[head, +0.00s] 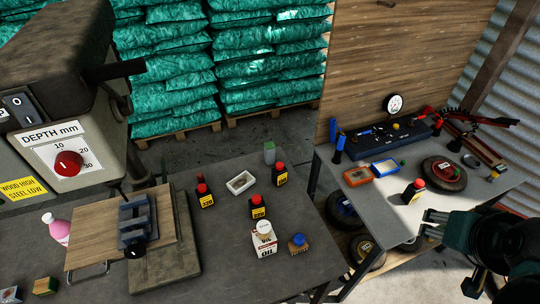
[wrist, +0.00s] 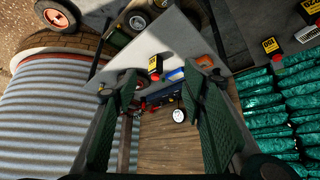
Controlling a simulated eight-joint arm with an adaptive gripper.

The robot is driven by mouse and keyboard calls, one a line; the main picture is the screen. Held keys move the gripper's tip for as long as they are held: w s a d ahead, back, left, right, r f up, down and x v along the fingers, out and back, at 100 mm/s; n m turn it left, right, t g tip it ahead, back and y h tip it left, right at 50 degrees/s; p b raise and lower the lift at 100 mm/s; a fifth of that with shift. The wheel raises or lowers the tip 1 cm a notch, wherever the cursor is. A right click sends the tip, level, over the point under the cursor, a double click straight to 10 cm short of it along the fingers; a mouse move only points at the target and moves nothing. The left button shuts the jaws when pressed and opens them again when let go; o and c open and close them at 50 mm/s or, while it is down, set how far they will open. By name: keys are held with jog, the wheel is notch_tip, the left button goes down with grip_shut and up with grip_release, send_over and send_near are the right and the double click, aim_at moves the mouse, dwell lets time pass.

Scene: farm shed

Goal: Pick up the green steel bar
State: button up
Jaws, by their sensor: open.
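A small upright block with a grey-green face (head: 269,153) stands near the back edge of the left table in the head view. It is the likeliest green steel bar, but it is too small to be certain. I cannot make it out in the wrist view. My gripper (head: 427,224) is at the lower right in the head view, by the front of the right table and well away from the block. In the wrist view my gripper (wrist: 164,82) has its two green fingers wide apart, with nothing held between them.
Several black bottles with red caps, one of them (head: 280,174), and a white tray (head: 241,183) stand near the block. An oil container (head: 264,238) is in front. A drill press (head: 60,110) and vise (head: 134,222) are left. The right table (head: 380,213) holds tools and a bottle.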

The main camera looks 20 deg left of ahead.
jog(key=shift+r, duration=0.1)
jog(key=w+a+r+n+g+y, duration=0.1)
jog(key=w+a+r+n+g, duration=0.1)
jog(key=w+a+r, duration=0.9)
jog(key=w+a+r+n+g, duration=0.2)
jog(key=w+a+r, duration=0.3)
jog(key=w+a, duration=0.45)
jog(key=n+g+h, duration=0.1)
jog(key=n+g, duration=0.2)
jog(key=n, duration=0.2)
send_over(269, 145)
notch_tip(269, 145, down, 11)
notch_tip(269, 145, down, 30)
jog(key=shift+w+p, duration=0.1)
jog(key=shift+p, duration=0.35)
jog(key=shift+f, duration=0.25)
